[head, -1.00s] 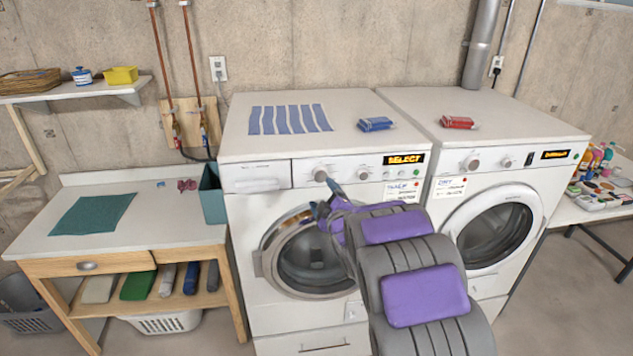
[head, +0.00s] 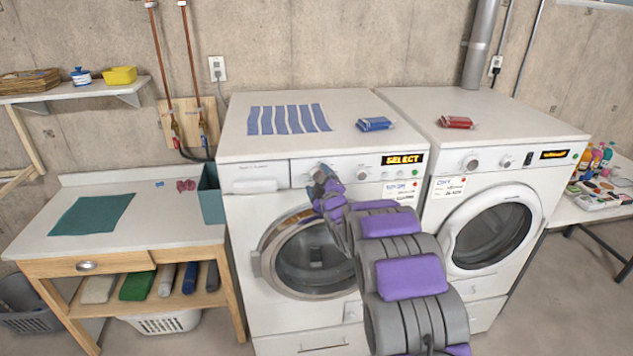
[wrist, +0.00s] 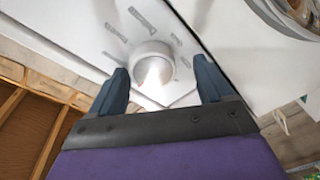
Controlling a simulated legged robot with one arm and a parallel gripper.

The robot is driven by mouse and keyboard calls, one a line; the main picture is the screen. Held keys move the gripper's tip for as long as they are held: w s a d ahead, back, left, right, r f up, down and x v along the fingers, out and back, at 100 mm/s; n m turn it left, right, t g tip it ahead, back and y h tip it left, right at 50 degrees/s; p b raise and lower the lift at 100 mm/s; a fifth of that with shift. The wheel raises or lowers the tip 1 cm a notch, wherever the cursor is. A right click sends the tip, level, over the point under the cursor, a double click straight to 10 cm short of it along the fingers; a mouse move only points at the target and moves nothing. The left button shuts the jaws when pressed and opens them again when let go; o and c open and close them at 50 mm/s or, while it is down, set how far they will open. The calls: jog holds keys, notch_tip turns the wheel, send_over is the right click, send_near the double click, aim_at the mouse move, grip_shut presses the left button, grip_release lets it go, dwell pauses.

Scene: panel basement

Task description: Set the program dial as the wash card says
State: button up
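The washer (head: 240,210) stands left of the dryer, with a display reading SELECT (head: 404,160). Its large program dial is mostly hidden behind my gripper in the head view; the wrist view shows the round dial (wrist: 152,66) with small printed labels around it, too blurred to read. My gripper (head: 322,180) is at the washer's control panel. In the wrist view its two dark fingers (wrist: 158,82) are apart, one on each side of the dial, with gaps visible. The wash card (head: 401,192) is on the washer front below the display; its small text is not legible.
The dryer (head: 468,225) has its own card (head: 449,187) and dials. A blue packet (head: 375,124), a red packet (head: 456,122) and blue strips (head: 289,119) lie on the machine tops. A table with a green cloth (head: 92,215) stands left.

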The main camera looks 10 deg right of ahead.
jog(key=shift+d, duration=1.2)
jog(key=shift+c, duration=0.5)
jog(key=shift+d, duration=0.1)
jog(key=shift+c, duration=1.5)
jog(key=shift+a+r, duration=0.1)
jog(key=shift+a, duration=1.15)
jog(key=c, duration=0.4)
jog(key=shift+c, duration=0.9)
jog(key=shift+d+f, duration=0.2)
jog(key=shift+d, duration=0.25)
jog(key=shift+c, duration=0.3)
